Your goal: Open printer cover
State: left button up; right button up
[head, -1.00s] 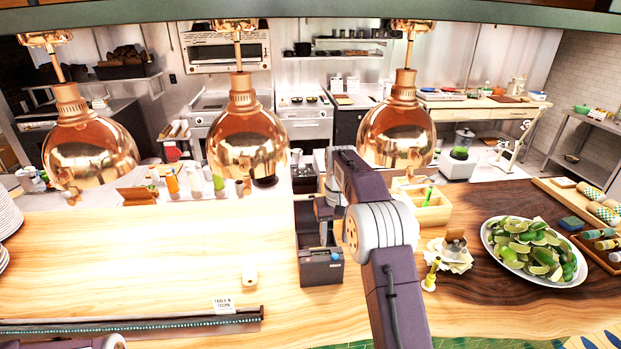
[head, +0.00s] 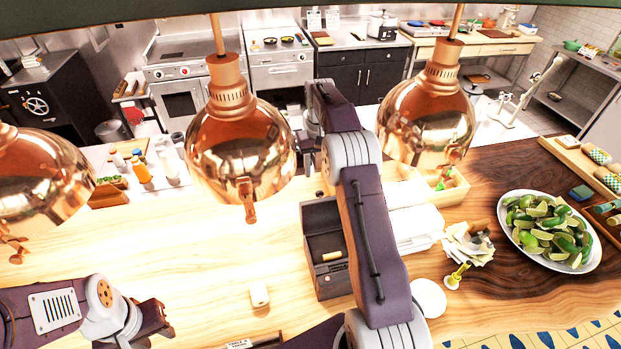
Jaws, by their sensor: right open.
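The printer (head: 328,283) is a dark grey box on the wooden counter, just left of my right arm. Its top shows a recess with a small tan piece in it. A dark panel (head: 320,214) at its back looks like the cover, seemingly raised; its exact angle is hard to tell. My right arm passes over the counter beside the printer and hides its right side. My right gripper (head: 310,150) is beyond the printer, small and partly hidden by its own arm; it is open. My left gripper (head: 158,319) is over the counter at lower left, apart from the printer; its jaw opening is unclear.
Copper heat lamps (head: 240,150) hang above the counter, one close to my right arm (head: 425,115). White boxes (head: 415,228), a lime platter (head: 548,230) and a yellow-topped stand (head: 457,276) are to the right. A small cream block (head: 259,294) lies left of the printer. Counter between is bare.

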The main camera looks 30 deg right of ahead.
aim_at(320, 192)
jog(key=s+f+p, duration=0.1)
jog(key=s+f, duration=0.1)
jog(key=s, duration=0.1)
jog(key=shift+f, duration=0.1)
jog(key=f+p, duration=0.1)
jog(key=f, duration=0.1)
jog(key=w+f, duration=0.1)
jog(key=f, duration=0.1)
jog(key=w+f+p, duration=0.1)
jog(key=f, duration=0.1)
jog(key=shift+f+p, duration=0.2)
jog(key=shift+p, duration=0.15)
jog(key=shift+s+r, duration=0.15)
jog(key=shift+s, duration=0.4)
jog(key=c, duration=0.9)
pick_arm(q)
jog(key=r, duration=0.1)
jog(key=s+r, duration=0.1)
jog(key=r, duration=0.2)
jog(key=shift+s, duration=0.4)
pick_arm(e)
grip_shut()
